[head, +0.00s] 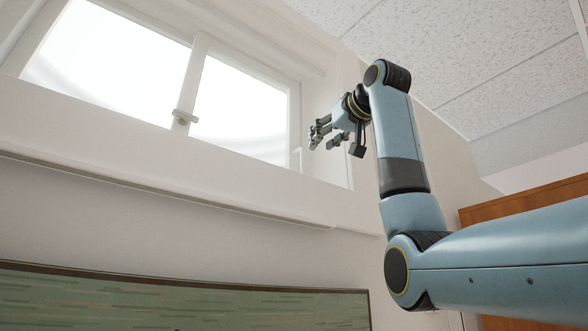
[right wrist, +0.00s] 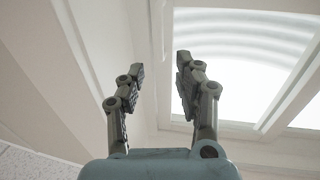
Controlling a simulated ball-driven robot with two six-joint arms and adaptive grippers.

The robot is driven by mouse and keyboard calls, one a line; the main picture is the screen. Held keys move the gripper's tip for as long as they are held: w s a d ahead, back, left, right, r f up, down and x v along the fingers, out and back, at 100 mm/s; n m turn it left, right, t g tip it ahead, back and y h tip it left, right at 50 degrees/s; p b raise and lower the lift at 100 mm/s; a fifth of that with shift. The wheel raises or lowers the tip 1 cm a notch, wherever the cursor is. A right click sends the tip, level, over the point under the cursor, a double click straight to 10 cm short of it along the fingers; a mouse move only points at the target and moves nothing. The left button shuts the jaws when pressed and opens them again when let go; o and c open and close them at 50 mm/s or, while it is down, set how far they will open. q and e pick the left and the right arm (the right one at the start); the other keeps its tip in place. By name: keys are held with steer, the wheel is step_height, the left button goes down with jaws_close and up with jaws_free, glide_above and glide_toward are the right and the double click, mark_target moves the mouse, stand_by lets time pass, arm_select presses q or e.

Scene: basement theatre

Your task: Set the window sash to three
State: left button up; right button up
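The window (head: 195,70) is high in the wall, with two bright panes parted by a white bar. A small metal latch (head: 182,117) sits low on that bar. The right sash's frame (head: 294,115) is white; I cannot tell whether it stands ajar, and no numbers are legible. My right gripper (head: 322,138) is raised just right of the window, with its fingers toward the frame. In the right wrist view its fingers (right wrist: 160,68) are spread and empty, with the bright pane (right wrist: 235,75) behind and right. Contact with the frame is not visible. My left gripper is out of view.
A white sill ledge (head: 150,185) runs below the window. A greenish framed panel (head: 180,300) is on the wall beneath. The tiled ceiling (head: 480,60) is close above my right arm. A wooden cabinet (head: 530,200) stands at the right.

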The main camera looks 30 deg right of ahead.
mark_target(303, 158)
steer(key=w+p, duration=0.2)
steer(key=w, duration=0.1)
steer(key=w+p, duration=0.1)
steer(key=w, duration=0.1)
steer(key=shift+w+d+r, duration=0.15)
steer(key=shift+d+r, duration=0.2)
steer(key=shift+r, duration=0.05)
steer(key=w+p, duration=0.1)
steer(key=w, duration=0.2)
steer(key=shift+w+d+f+p, duration=0.15)
steer(key=shift+w+p, duration=0.1)
steer(key=shift+p, duration=0.15)
steer(key=shift+w+d+p, duration=0.1)
steer(key=shift+w+p, duration=0.25)
steer(key=shift+w, duration=0.4)
steer(key=shift+w+f, duration=0.1)
steer(key=c, duration=0.5)
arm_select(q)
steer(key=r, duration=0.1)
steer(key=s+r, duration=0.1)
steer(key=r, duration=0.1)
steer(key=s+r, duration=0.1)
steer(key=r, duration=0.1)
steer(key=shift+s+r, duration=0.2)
arm_select(e)
jaws_close()
